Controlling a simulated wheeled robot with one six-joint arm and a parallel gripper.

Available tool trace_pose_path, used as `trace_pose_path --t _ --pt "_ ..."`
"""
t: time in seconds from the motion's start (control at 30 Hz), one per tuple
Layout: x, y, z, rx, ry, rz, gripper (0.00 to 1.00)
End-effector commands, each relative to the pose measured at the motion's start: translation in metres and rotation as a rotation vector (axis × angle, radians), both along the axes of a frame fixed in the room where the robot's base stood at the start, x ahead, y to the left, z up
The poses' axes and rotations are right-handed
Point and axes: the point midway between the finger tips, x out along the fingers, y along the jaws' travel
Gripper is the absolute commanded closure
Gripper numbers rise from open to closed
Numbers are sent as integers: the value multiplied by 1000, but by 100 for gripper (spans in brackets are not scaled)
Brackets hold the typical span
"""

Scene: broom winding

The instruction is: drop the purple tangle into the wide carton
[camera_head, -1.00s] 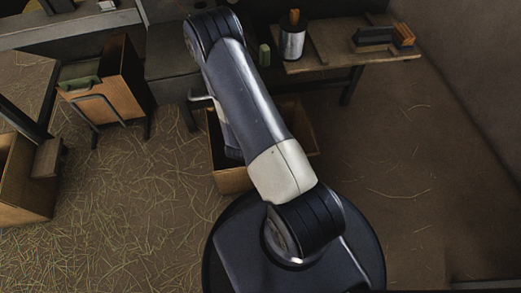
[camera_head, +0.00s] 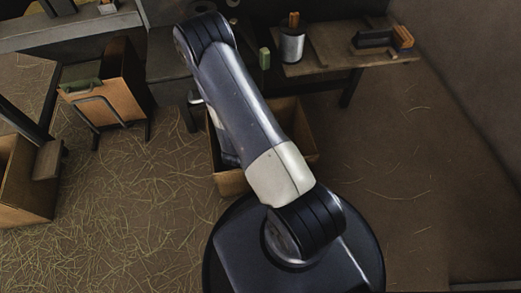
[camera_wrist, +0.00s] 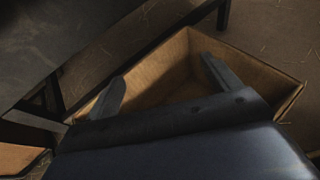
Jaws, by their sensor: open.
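A wide, open brown carton (camera_head: 233,184) stands on the floor behind my arm, which hides much of it in the head view. It also shows in the wrist view (camera_wrist: 268,76), with its bare inner walls and a corner visible. My gripper (camera_wrist: 163,72) is open, its two dark fingers apart over the carton opening, with nothing seen between them. My wrist body hides the near part of the carton. I see no purple tangle in either view; the head view does not show my gripper.
A bench (camera_head: 335,58) at the back holds a metal can (camera_head: 291,47) and an orange-and-dark block (camera_head: 402,37). A brown bin on a stand (camera_head: 118,82) is at the left, another box (camera_head: 18,185) at the far left. Straw litters the floor; the right floor is mostly clear.

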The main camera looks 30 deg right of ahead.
Motion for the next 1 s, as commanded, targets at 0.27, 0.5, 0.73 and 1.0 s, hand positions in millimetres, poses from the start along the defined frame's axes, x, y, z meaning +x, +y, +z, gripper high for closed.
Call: trace_pose_path --t 0.27,0.5,0.73,1.0 --pt "-30 36 22 0 0 7 16" --pt "-48 55 31 0 1 4 16" --pt "-53 59 34 0 0 0 16" --pt "-52 58 33 1 -1 0 16"
